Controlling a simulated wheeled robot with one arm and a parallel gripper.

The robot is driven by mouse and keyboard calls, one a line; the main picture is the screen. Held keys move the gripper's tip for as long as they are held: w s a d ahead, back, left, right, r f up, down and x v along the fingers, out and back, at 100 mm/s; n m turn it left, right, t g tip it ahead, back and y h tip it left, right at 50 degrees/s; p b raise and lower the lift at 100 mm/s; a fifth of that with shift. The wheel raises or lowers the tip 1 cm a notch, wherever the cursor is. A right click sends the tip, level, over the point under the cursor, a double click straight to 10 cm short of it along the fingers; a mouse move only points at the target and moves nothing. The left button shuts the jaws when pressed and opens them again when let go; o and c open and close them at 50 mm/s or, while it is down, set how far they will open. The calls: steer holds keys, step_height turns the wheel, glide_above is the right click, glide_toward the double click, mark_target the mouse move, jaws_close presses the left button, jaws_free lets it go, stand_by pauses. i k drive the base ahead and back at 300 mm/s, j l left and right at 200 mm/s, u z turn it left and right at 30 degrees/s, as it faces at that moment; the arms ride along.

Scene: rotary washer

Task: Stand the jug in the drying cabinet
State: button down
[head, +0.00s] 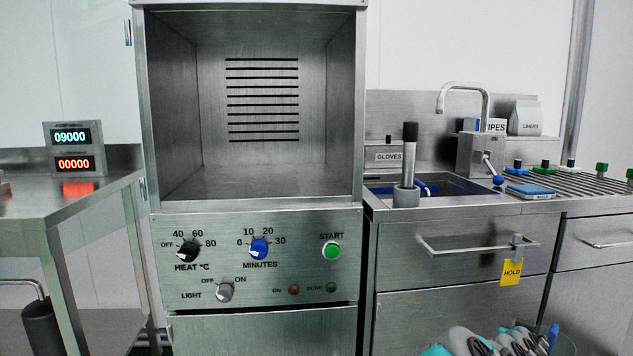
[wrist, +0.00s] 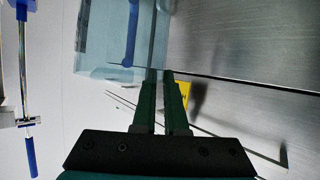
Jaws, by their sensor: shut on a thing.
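The drying cabinet (head: 175,110) stands in the middle of the head view. Its upper chamber is open at the front and looks empty, with dark slots in the back wall and a bare floor. The jug (wrist: 100,45) is see-through and pale blue, with a blue strip on it, in the upper part of the wrist view. My gripper (wrist: 161,82) is shut on the jug at its near right side; exactly which part it grips is unclear. In the head view, my arm shows at the bottom right, low before the sink unit, with part of the jug at its right.
Below the chamber are heat and minutes knobs, a green start button (head: 331,250) and a light switch. To the right is a sink (head: 450,188) with a tap; a yellow tag (head: 511,272) hangs on the drawer handle. A steel table (head: 90,200) stands left.

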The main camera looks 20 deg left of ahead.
mark_target(272, 179)
steer(key=u, duration=1.9)
